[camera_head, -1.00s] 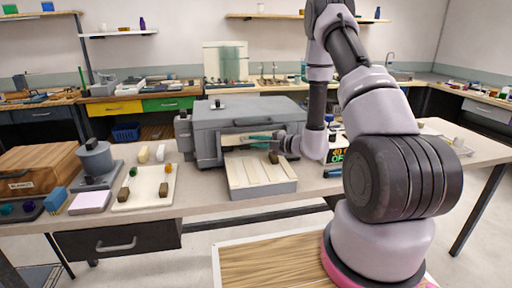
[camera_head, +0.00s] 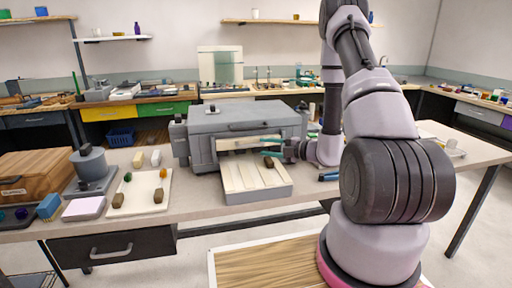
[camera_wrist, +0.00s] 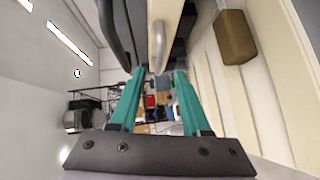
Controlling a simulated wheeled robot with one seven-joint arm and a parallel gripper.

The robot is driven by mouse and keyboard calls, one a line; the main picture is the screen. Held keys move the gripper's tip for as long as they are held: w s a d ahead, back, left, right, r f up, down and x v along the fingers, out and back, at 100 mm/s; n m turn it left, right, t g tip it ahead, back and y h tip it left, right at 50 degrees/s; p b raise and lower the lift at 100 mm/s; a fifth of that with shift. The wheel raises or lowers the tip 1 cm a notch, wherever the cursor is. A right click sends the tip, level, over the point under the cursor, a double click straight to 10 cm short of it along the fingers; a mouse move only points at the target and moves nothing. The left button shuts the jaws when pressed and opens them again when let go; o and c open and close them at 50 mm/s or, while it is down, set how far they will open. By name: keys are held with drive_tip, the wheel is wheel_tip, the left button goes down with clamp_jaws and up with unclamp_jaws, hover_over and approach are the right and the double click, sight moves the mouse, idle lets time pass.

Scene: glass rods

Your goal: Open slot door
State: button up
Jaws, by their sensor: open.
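A grey box-shaped furnace (camera_head: 215,125) stands on the table, with a slot in its front. A pale bar-like handle (camera_head: 238,142) runs across the slot front; it also shows in the wrist view (camera_wrist: 157,45). Whether the slot door behind it is open, I cannot tell. My gripper (camera_head: 266,147) has teal fingers and is at the right part of the slot, pointing left. In the wrist view my gripper (camera_wrist: 160,72) is open and empty, with the handle end just beyond and between the fingertips. Contact is not visible.
A pale grooved shelf (camera_head: 240,180) juts out below the slot, with a brown block (camera_head: 269,162) on it, close to my fingers. A white board (camera_head: 150,180) with small blocks lies left. A wooden box (camera_head: 30,175) stands at the far left.

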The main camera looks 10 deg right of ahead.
drive_tip(key=shift+v, duration=2)
drive_tip(key=s+a+r+n+g+y, duration=0.1)
drive_tip(key=s+a+r+n+g, duration=0.45)
drive_tip(key=r+n, duration=0.45)
drive_tip(key=s+a+r+n+g, duration=0.45)
drive_tip(key=s+r+n, duration=0.2)
drive_tip(key=n, duration=0.45)
drive_tip(key=s+d+r+n+t+h, duration=0.3)
drive_tip(key=r+n, duration=0.4)
drive_tip(key=n, duration=0.3)
drive_tip(key=s+d+r+n+t+h, duration=0.3)
drive_tip(key=s+d+r+n+h, duration=0.2)
drive_tip(key=n, duration=0.6)
drive_tip(key=s+r+h, duration=0.2)
drive_tip(key=s, duration=0.1)
drive_tip(key=shift+r+n+h, duration=0.2)
drive_tip(key=shift+n+h, duration=0.1)
